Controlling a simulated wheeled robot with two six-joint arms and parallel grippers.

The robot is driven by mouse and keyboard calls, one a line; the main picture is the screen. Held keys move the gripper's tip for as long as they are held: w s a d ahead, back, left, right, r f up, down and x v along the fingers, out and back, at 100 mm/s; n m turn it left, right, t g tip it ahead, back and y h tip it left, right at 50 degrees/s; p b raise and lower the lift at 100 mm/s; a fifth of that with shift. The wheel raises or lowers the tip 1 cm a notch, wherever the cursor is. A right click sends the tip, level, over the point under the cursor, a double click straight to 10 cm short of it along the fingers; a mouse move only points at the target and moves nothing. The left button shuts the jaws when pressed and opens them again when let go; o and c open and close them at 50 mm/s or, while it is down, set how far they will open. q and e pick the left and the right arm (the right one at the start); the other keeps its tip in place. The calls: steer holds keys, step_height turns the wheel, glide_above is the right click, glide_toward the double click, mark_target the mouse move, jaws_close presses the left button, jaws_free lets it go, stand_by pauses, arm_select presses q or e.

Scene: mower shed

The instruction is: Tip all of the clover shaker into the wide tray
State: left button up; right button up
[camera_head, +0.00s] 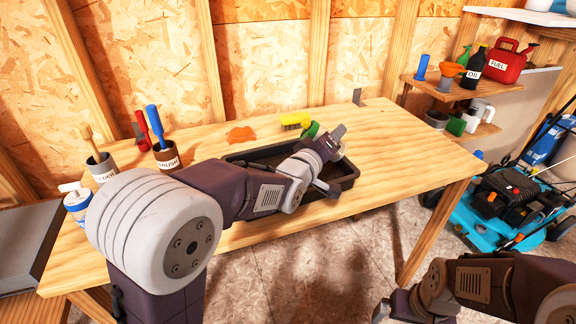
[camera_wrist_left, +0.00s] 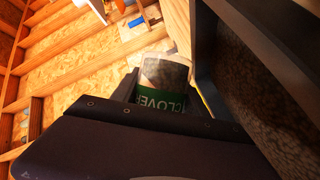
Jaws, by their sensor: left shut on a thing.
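The wide black tray (camera_head: 349,183) lies on the wooden table, partly hidden behind my left arm; a dark wall of it seems to fill the right of the wrist view (camera_wrist_left: 228,75). My left gripper (camera_head: 328,144) is above the tray, shut on the clover shaker (camera_wrist_left: 165,97). The shaker has a green label reading CLOVER and a clear part with brownish contents; a green bit of it shows in the head view (camera_head: 311,130). It looks tilted. I cannot tell whether anything is pouring out. My right gripper (camera_head: 392,306) hangs low at the front, its fingers unclear.
A yellow brush (camera_head: 294,120) and an orange patch (camera_head: 240,135) lie behind the tray. Labelled pots with tools (camera_head: 165,156) and a white bottle (camera_head: 76,203) stand at the left. A blue mower (camera_head: 503,200) and shelves with a red fuel can (camera_head: 503,62) are right. The table's right end is mostly clear.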

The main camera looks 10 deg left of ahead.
mark_target(318, 125)
arm_select(q)
steer(key=shift+d+r+n+t+b, duration=0.1)
steer(key=shift+r+n+t+b, duration=0.2)
steer(key=shift+r+n, duration=0.35)
steer(key=shift+f+n+t+b, duration=0.35)
steer(key=shift+n+t+b, duration=0.05)
steer(key=shift+n+b, duration=0.5)
steer(key=shift+s+a+r+n+t, duration=0.1)
steer(key=shift+a+r+n+t, duration=0.2)
steer(key=shift+a+r+n, duration=0.4)
steer(key=shift+a+r+n+h+b, duration=0.15)
steer(key=shift+n+h+b, duration=0.15)
steer(key=shift+n+b, duration=0.3)
steer(key=shift+a+r+n+t+b, duration=0.1)
steer(key=shift+r+n+t+b, duration=0.25)
steer(key=shift+t+b, duration=0.1)
steer(key=b, duration=0.1)
steer(key=n+b, duration=0.1)
steer(key=shift+s+a+f+n+t+b, duration=0.1)
steer(key=shift+a+f+n+t+b, duration=0.1)
steer(key=shift+f+n+t+b, duration=0.15)
steer(key=shift+r, duration=0.1)
steer(key=shift+a+n, duration=0.1)
steer(key=shift+n, duration=0.15)
steer(key=shift+a+r+n+t+y+b, duration=0.25)
steer(key=shift+r+n+y+b, duration=0.1)
steer(key=shift+n+b, duration=0.45)
steer(key=shift+a+r+n+t+y+b, duration=0.25)
steer(key=shift+r+n+y+b, duration=0.1)
steer(key=shift+n+b, duration=0.4)
